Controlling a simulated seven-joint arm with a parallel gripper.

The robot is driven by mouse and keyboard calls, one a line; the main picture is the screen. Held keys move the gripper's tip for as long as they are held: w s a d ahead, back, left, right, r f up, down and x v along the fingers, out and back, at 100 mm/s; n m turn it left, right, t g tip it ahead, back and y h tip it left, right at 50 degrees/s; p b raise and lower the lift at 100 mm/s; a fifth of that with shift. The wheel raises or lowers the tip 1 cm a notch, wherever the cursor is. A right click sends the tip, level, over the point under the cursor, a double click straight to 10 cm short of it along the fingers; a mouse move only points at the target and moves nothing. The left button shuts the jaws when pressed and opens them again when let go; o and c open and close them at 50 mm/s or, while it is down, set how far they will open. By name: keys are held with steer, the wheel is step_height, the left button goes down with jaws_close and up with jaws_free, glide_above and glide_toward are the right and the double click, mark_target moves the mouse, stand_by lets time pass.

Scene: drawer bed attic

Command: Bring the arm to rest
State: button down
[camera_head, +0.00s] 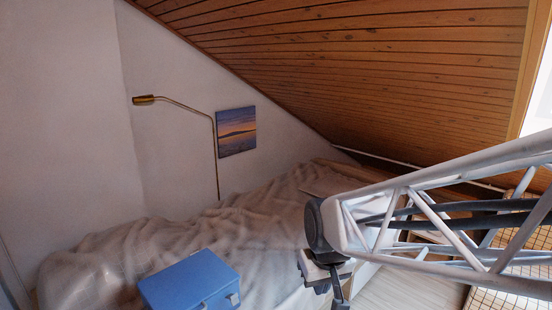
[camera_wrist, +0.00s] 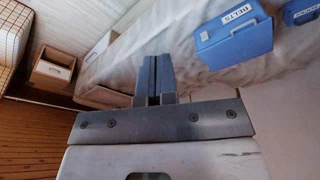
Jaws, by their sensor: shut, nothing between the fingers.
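My gripper (camera_wrist: 153,62) is shut, with its two dark fingers together and nothing between them in the wrist view. In the head view my gripper (camera_head: 338,298) hangs at the end of my white lattice arm, to the right of a blue box and beside the bed (camera_head: 110,255). Its fingertips are cut off or hard to make out there. My arm reaches in from the right edge. The wrist view shows the gripper apart from the box and the drawers.
A blue box (camera_head: 190,280) sits on the rumpled bed cover; the wrist view shows two labelled blue boxes (camera_wrist: 232,40) (camera_wrist: 300,11). A drawer (camera_wrist: 54,70) stands pulled out. A brass lamp (camera_head: 214,150) rises behind the bed. The sloping wooden ceiling (camera_head: 380,80) comes down low behind my arm.

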steer(key=s+d+r+m, duration=0.1)
steer(key=s+d+r, duration=0.1)
steer(key=s+d, duration=0.2)
steer(key=s+d+r+m, duration=0.2)
steer(key=s+d, duration=0.3)
steer(key=s, duration=0.5)
steer(key=shift+d+r+h, duration=0.15)
steer(key=shift+r+h, duration=0.15)
stand_by(0.6)
